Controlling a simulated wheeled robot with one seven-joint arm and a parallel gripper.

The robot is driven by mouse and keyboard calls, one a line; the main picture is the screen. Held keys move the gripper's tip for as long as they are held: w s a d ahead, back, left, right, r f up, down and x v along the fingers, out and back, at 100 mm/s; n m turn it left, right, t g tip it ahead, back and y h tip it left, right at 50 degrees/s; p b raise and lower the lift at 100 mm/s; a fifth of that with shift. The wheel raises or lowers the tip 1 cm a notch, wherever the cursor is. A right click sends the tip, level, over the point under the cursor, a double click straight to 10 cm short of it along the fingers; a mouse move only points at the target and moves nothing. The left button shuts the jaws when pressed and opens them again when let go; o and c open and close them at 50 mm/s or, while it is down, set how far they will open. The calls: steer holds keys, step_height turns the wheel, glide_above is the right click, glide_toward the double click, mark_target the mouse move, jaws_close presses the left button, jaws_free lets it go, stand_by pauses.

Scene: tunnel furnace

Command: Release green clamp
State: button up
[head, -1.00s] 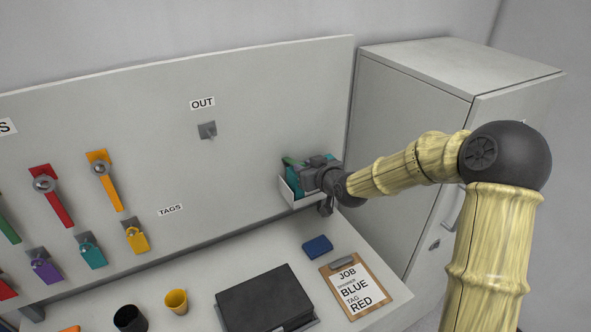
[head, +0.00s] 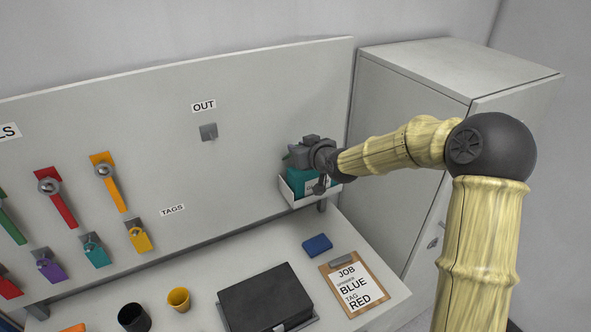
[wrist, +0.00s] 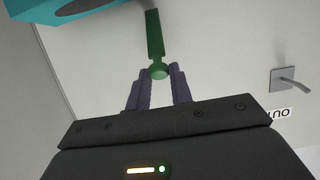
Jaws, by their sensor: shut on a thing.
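The green clamp (wrist: 154,35) shows in the wrist view as a green bar with a rounded green end. My gripper (wrist: 159,72) is shut on that rounded end, one finger on each side. In the head view my gripper (head: 294,153) is just above the teal box (head: 296,180), close to the white wall panel. The clamp is hidden behind my gripper there. Part of the teal box also shows at the upper left of the wrist view (wrist: 98,5). I cannot tell whether the clamp touches the box.
The teal box sits in a white holder (head: 301,202) on the panel. The OUT hook (head: 208,132) is empty to the left. A tall cabinet (head: 405,110) stands right. A blue block (head: 317,245), clipboard (head: 352,289) and black case (head: 265,300) lie on the bench below.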

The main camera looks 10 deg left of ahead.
mark_target(284, 129)
steer(key=shift+w+a+r+p, duration=0.15)
steer(key=shift+w+a+r, duration=0.25)
steer(key=shift+w, duration=0.2)
steer(key=shift+w+a+r+p, duration=0.15)
steer(key=shift+w+a+r, duration=0.2)
steer(key=shift+w, duration=0.2)
steer(key=shift+w+a+r, duration=0.1)
steer(key=shift+w+a, duration=0.4)
steer(key=shift+w, duration=0.2)
steer(key=shift+w+a+r, duration=0.1)
steer(key=shift+w+a, duration=0.35)
steer(key=shift+w, duration=0.25)
steer(key=o, duration=0.6)
steer(key=shift+o, duration=0.2)
